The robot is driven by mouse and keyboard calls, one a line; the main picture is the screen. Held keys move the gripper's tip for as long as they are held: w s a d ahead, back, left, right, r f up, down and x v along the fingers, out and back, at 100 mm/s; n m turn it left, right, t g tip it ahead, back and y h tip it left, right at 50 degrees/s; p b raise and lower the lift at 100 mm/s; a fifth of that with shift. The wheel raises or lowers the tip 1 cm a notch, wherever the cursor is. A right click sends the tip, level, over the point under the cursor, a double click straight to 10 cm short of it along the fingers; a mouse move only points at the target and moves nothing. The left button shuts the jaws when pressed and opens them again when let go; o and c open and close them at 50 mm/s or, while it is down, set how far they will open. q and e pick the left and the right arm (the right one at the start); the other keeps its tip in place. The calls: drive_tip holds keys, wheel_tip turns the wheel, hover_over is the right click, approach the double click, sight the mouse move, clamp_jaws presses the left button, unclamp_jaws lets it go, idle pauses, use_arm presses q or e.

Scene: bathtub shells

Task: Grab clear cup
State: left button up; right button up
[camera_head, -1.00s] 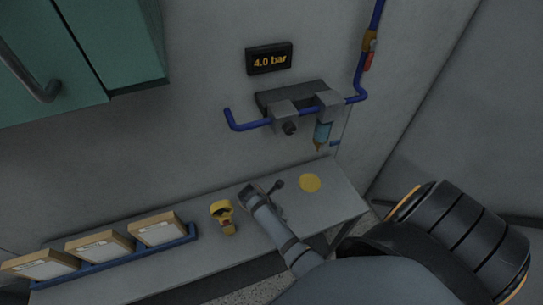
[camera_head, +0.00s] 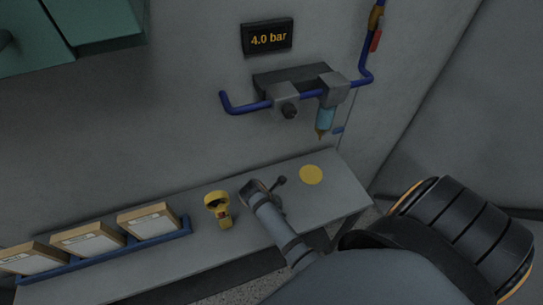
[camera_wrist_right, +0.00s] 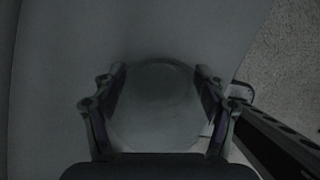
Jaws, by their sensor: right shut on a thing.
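In the right wrist view, a round, see-through clear cup (camera_wrist_right: 158,105) sits between the fingers of my right gripper (camera_wrist_right: 160,75), seen along its axis. The fingers are shut on its two sides. Its outline is faint against the grey behind it. In the head view my right arm fills the lower right, and its gripper and the cup do not show there. My left gripper is in neither view.
A bench (camera_head: 345,190) along the wall holds boxes (camera_head: 148,219) in a blue rack, a yellow tool (camera_head: 218,208), a grey tubular tool (camera_head: 266,208) and a yellow disc (camera_head: 311,174). Above are a blue-bowled regulator (camera_head: 326,118) and a "4.0 bar" display (camera_head: 268,37).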

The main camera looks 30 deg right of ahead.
drive_tip(key=shift+s+d, duration=0.1)
drive_tip(key=c, duration=0.3)
wheel_tip(320, 180, up, 9)
drive_tip(key=p, duration=0.5)
drive_tip(key=shift+p, duration=0.35)
drive_tip(key=shift+r, duration=0.4)
